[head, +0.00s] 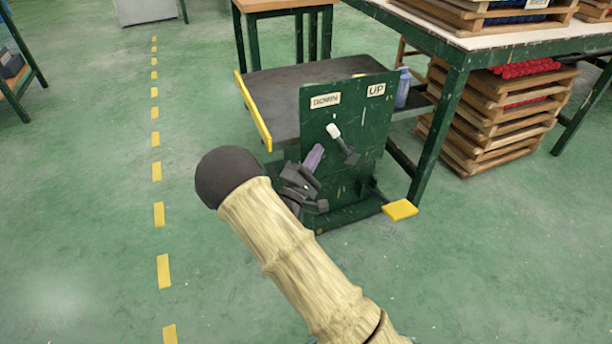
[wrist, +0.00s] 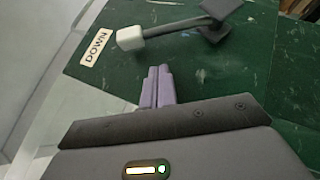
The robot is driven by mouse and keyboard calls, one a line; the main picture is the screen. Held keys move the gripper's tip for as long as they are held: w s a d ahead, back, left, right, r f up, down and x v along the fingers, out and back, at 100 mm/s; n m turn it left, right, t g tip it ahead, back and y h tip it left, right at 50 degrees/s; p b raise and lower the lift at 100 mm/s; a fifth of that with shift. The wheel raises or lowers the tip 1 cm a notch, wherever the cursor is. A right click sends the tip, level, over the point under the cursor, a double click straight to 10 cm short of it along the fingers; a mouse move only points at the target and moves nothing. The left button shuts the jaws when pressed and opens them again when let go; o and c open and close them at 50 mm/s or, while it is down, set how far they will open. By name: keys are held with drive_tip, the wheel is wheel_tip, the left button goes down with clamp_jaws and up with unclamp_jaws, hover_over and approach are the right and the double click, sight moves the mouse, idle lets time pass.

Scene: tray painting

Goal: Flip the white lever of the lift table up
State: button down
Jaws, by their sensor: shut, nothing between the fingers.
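The lift table has a dark top (head: 275,95) and an upright green panel (head: 375,125) that faces me. Its white-tipped lever (head: 335,131) leans up and left on a dark arm, toward the DOWN label (head: 325,100). The UP label (head: 376,90) is at the panel's upper right. In the wrist view the white lever tip (wrist: 130,38) lies near the DOWN label (wrist: 95,47). My gripper (head: 314,155) is shut and empty, its purple-grey fingers in front of the panel, below and left of the lever tip. The fingers (wrist: 157,75) show apart from the lever in the wrist view.
A yellow pedal (head: 400,209) juts out at the panel's lower right. A workbench (head: 465,45) stands close on the right, with stacked wooden trays (head: 490,125) under it. A bottle (head: 403,88) stands behind the panel.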

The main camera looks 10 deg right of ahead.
sight(341, 141)
drive_tip(key=d+r, duration=0.1)
drive_tip(key=d+b, duration=0.1)
drive_tip(key=d, duration=0.1)
drive_tip(key=shift+s+d+r, duration=0.1)
drive_tip(key=shift+s+r, duration=0.05)
drive_tip(key=shift+r, duration=0.25)
drive_tip(key=shift+w+r+p, duration=0.15)
drive_tip(key=shift+w+p, duration=0.05)
drive_tip(key=shift+p, duration=0.1)
